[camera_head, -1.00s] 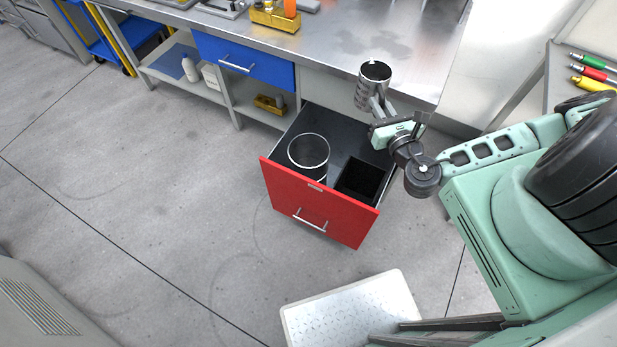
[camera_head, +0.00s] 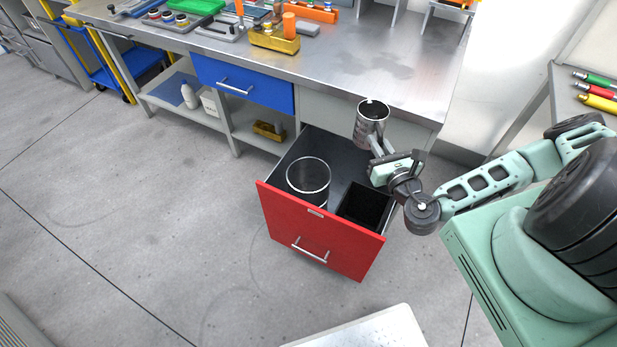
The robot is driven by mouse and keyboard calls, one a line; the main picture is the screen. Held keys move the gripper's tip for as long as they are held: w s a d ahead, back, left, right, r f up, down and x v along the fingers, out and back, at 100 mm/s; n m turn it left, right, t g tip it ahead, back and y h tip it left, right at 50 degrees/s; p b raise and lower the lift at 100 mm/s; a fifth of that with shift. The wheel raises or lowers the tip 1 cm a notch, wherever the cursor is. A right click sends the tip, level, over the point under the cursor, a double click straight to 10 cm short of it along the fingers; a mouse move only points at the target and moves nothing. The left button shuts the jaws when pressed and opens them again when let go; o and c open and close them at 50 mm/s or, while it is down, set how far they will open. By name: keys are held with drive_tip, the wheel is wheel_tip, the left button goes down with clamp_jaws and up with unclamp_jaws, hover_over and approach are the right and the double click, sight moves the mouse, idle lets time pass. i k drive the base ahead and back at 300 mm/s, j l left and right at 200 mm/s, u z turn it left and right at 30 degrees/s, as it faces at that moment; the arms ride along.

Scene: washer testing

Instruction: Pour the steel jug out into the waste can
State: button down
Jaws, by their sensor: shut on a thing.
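The steel jug (camera_head: 370,126) is a shiny metal cylinder with a dark open top. It is nearly upright, high over the back right of the open red drawer (camera_head: 315,235). My gripper (camera_head: 377,152) is shut on the jug from the near side; the fingertips are small and partly hidden. A round dark can with a bright metal rim (camera_head: 308,192) stands inside the drawer, left of and below the jug in the picture. It looks like the waste can. A square black bin (camera_head: 366,206) sits to its right in the drawer, close below my wrist.
The steel workbench (camera_head: 400,75) lies behind the jug, with trays and an orange-yellow holder (camera_head: 274,38) on it. A blue drawer (camera_head: 243,84) is shut. A white platform (camera_head: 365,330) is on the floor in front. The floor at left is clear.

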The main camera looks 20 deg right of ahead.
sight(308, 179)
drive_tip(key=i+j+u, duration=0.2)
drive_tip(key=j+u, duration=0.15)
drive_tip(key=i+j+u, duration=0.25)
drive_tip(key=u, duration=0.15)
